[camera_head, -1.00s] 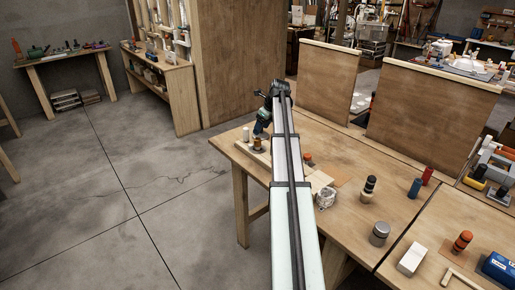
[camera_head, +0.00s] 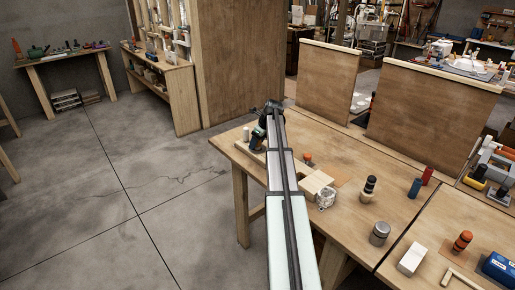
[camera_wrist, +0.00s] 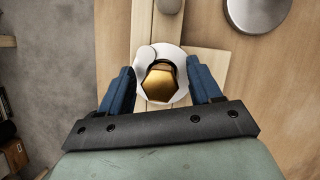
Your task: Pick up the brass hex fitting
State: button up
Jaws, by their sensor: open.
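The brass hex fitting (camera_wrist: 159,82) shows in the wrist view as a gold six-sided shape with a dark rim, over a rounded white piece (camera_wrist: 147,52). My gripper (camera_wrist: 160,84) is open, with one blue finger on each side of the fitting. I see gaps between the fingers and the brass, and cannot tell how far the fingertips reach down beside it. In the head view my gripper (camera_head: 257,138) is low over the table's left end, and I cannot make out the fitting there.
A pale wood strip (camera_wrist: 140,22) lies on the wooden table (camera_head: 345,222). A grey round disc (camera_wrist: 257,10) and a small grey knob (camera_wrist: 169,4) are beyond the fitting. A white cylinder (camera_head: 246,133) stands left of my gripper. Wooden blocks (camera_head: 316,183) lie near my arm.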

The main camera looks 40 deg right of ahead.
jog(key=shift+c, duration=0.4)
grip_shut()
